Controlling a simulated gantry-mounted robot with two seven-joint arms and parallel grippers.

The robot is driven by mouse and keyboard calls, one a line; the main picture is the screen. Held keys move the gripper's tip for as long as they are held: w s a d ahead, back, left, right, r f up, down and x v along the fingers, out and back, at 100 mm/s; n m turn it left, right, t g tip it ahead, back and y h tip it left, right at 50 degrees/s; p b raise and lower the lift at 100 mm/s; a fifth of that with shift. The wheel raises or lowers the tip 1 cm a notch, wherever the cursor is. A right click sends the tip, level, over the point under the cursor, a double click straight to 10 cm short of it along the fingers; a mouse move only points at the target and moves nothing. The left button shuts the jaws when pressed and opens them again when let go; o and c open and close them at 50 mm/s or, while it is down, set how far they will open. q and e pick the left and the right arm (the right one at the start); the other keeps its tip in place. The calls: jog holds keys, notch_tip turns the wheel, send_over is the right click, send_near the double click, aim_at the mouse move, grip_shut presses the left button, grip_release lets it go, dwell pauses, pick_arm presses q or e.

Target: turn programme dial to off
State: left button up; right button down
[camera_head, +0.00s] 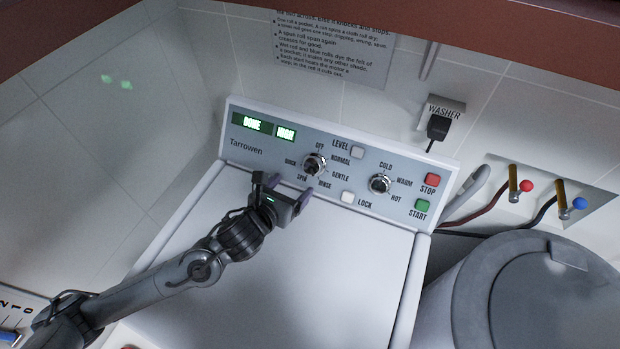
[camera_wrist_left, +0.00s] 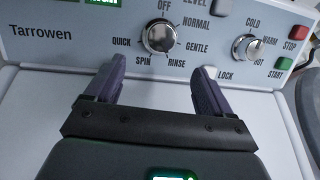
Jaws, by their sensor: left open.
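The programme dial (camera_head: 314,165) is a round silver knob on the washer's control panel, ringed by the labels OFF, NORMAL, GENTLE, RINSE, SPIN and QUICK. It also shows in the left wrist view (camera_wrist_left: 160,38), with OFF above it. I cannot tell for sure which label it points to. My left gripper (camera_head: 291,188) is open and empty just below the dial, over the front edge of the panel. In the left wrist view its two fingers (camera_wrist_left: 160,68) point up on either side of the dial's line, apart from the knob. My right gripper is not in view.
Green displays (camera_head: 252,123) glow at left. The washer lid (camera_head: 290,270) is clear beyond my arm.

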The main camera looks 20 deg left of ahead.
aim_at(310, 167)
pick_arm(q)
jog(key=x, duration=1.1)
jog(key=shift+r, duration=0.15)
jog(key=c, duration=1.1)
jog(key=shift+o, duration=0.2)
